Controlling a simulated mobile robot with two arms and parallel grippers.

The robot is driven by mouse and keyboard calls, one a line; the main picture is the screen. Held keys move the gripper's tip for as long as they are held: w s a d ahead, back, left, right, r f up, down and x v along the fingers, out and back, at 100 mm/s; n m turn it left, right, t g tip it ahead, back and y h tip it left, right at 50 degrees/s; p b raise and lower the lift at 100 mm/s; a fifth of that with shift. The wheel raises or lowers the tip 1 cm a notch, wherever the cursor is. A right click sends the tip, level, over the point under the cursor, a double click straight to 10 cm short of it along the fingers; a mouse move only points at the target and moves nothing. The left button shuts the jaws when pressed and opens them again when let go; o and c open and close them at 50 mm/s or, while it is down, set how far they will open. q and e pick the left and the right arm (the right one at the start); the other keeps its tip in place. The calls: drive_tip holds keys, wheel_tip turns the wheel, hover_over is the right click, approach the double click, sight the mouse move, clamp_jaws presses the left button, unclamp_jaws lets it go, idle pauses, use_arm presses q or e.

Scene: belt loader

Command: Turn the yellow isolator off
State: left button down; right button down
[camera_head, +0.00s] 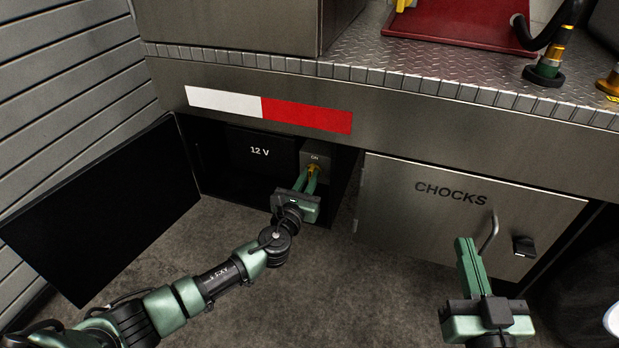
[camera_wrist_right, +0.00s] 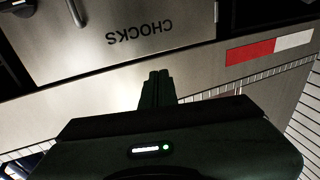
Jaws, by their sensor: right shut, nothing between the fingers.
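The yellow isolator (camera_head: 314,169) is a small knob on a grey plate (camera_head: 316,155) marked ON, inside the open low compartment to the right of a 12 V box. My left gripper (camera_head: 310,176) reaches into the compartment, with its green fingertips on either side of the knob and closed against it. The fingers partly hide the knob, so its exact angle is hard to read. My right gripper (camera_head: 466,241) is shut and empty in front of the CHOCKS door; its closed fingers also show in the right wrist view (camera_wrist_right: 158,75).
The black 12 V box (camera_head: 262,153) fills the compartment's middle. The compartment's dark door (camera_head: 105,210) hangs open at left. The CHOCKS door (camera_head: 440,205) is closed, its bar handle (camera_head: 489,233) close to my right gripper. A tread-plate deck (camera_head: 450,75) overhangs above.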

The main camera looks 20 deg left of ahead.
use_arm(q)
drive_tip(key=n+b, duration=0.1)
drive_tip(key=n, duration=0.3)
drive_tip(key=shift+a+f, duration=0.1)
drive_tip(key=shift+f, duration=0.05)
drive_tip(key=n+b, duration=0.1)
drive_tip(key=n, duration=0.4)
drive_tip(key=shift+n+b, duration=0.3)
drive_tip(key=shift+b, duration=0.1)
drive_tip(key=n, duration=0.2)
drive_tip(key=shift+a+n, duration=0.1)
drive_tip(key=shift+n, duration=0.3)
drive_tip(key=n, duration=0.2)
drive_tip(key=shift+f+n, duration=0.1)
drive_tip(key=shift+n, duration=1.6)
use_arm(e)
drive_tip(key=s+r+t+y, duration=0.1)
drive_tip(key=s+r+t, duration=0.2)
drive_tip(key=r, duration=0.3)
drive_tip(key=s+r+t+y, duration=0.2)
drive_tip(key=s+r+t, duration=0.1)
drive_tip(key=r+t, duration=0.2)
drive_tip(key=shift+r, duration=0.5)
use_arm(q)
drive_tip(key=c, duration=1.4)
unclamp_jaws()
drive_tip(key=shift+c, duration=0.2)
